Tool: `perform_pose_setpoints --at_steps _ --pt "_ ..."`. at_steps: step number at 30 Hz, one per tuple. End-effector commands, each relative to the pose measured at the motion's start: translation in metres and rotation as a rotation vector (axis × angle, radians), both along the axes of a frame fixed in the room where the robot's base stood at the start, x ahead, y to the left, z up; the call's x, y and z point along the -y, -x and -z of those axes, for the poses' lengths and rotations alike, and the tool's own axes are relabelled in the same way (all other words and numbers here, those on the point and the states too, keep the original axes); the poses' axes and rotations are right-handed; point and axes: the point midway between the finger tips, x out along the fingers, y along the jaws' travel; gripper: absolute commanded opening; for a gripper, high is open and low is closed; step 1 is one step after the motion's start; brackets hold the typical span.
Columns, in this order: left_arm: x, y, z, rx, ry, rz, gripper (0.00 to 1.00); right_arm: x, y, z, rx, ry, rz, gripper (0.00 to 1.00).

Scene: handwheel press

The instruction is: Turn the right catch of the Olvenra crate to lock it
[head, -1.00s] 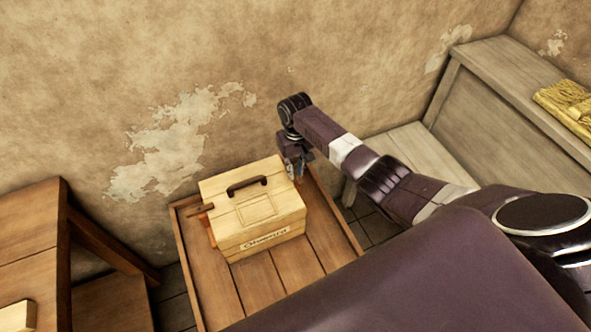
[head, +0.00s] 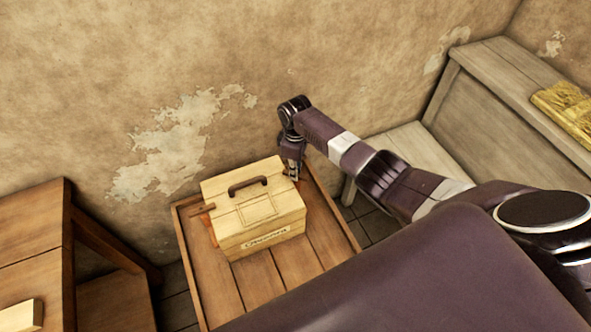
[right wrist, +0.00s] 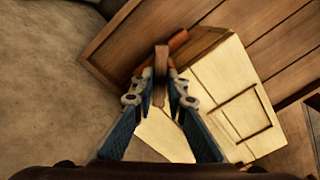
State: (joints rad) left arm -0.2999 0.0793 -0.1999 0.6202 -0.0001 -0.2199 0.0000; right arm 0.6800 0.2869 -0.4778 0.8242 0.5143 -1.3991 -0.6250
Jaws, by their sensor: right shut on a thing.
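The Olvenra crate (head: 262,222) is a pale wooden box with a dark carry handle (head: 248,185) on its lid and a name label on its front. My right gripper (head: 292,172) is at the crate's right side, towards the back. In the right wrist view my right gripper (right wrist: 160,78) is shut on a brown wooden bar, the right catch (right wrist: 160,62), with an orange part (right wrist: 178,41) beside its far end. The left catch (head: 202,209) is a brown bar sticking out on the crate's left side, with orange below it. My left gripper is not in view.
The crate stands on a low wooden table with a raised rim (head: 187,262). A plastered wall (head: 130,90) is close behind. A brown wooden table (head: 30,240) is at left. A grey bench (head: 490,95) with yellow bundles (head: 568,112) is at right.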

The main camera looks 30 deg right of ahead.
Motion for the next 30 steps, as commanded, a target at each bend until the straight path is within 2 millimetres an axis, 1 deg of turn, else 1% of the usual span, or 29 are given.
perform_pose_setpoints --at_steps 12,18,24,30 --pt "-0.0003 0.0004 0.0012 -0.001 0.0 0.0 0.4 0.0002 0.0002 0.0005 -0.001 0.0 -0.391 0.0" --pt "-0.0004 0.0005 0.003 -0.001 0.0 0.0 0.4 0.0007 -0.0001 0.0003 0.0 0.001 -0.551 0.0" --pt "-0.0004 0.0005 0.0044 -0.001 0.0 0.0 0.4 0.0004 -0.0001 0.0002 0.0 0.0 -0.669 0.0" --pt "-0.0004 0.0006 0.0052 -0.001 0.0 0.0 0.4 0.0003 -0.0001 0.0001 0.0 0.0 -0.74 0.0"
